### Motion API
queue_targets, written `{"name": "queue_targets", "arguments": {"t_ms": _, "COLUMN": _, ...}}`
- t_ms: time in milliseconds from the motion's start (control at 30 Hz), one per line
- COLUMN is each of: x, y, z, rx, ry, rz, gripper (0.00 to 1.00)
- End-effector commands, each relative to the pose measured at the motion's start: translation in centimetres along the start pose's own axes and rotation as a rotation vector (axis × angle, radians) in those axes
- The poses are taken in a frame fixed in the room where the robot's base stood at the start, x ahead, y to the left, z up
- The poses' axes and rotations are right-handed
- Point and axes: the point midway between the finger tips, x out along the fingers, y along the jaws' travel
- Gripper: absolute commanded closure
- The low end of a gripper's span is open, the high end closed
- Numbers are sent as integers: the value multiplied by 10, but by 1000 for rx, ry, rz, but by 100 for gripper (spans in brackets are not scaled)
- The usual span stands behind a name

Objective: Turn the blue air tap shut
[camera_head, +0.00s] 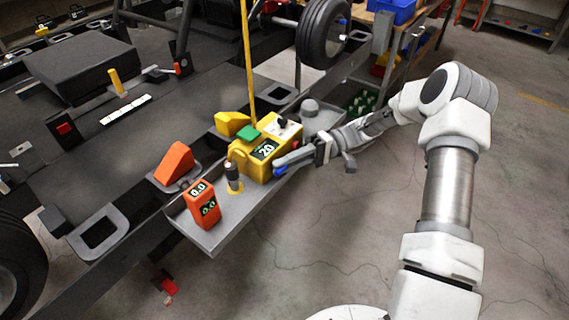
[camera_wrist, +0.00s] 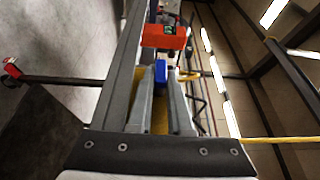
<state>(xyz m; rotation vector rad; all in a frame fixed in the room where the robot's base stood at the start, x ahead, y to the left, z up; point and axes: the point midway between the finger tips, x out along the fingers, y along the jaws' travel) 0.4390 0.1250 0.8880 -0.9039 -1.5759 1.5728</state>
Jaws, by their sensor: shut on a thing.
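The blue air tap (camera_head: 281,171) sits low on the near side of the yellow box (camera_head: 240,160), which shows the number 20. My gripper (camera_head: 290,162) reaches in from the right with its fingers at the tap. In the wrist view the blue tap (camera_wrist: 161,71) stands between the tips of my gripper (camera_wrist: 161,80), which is shut on it. The fingers hide part of the tap, so I cannot tell its exact angle.
An orange gauge (camera_head: 204,205) stands on the grey tray (camera_head: 222,234), left of the yellow box. A black cylinder on a yellow foot (camera_head: 233,178) stands between them. A yellow pole (camera_head: 248,50) rises behind. The floor in front is clear.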

Motion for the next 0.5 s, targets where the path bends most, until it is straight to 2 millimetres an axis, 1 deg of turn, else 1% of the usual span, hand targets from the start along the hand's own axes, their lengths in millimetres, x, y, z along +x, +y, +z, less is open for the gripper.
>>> {"name": "queue_targets", "arguments": {"t_ms": 133, "x": -1, "y": 0, "z": 0, "rx": 0, "ry": 3, "rz": -1, "gripper": 100}}
{"name": "queue_targets", "arguments": {"t_ms": 167, "x": -1, "y": 0, "z": 0, "rx": 0, "ry": 3, "rz": -1, "gripper": 77}}
{"name": "queue_targets", "arguments": {"t_ms": 200, "x": -1, "y": 0, "z": 0, "rx": 0, "ry": 2, "rz": -1, "gripper": 70}}
{"name": "queue_targets", "arguments": {"t_ms": 500, "x": -1, "y": 0, "z": 0, "rx": 0, "ry": 1, "rz": 0, "gripper": 70}}
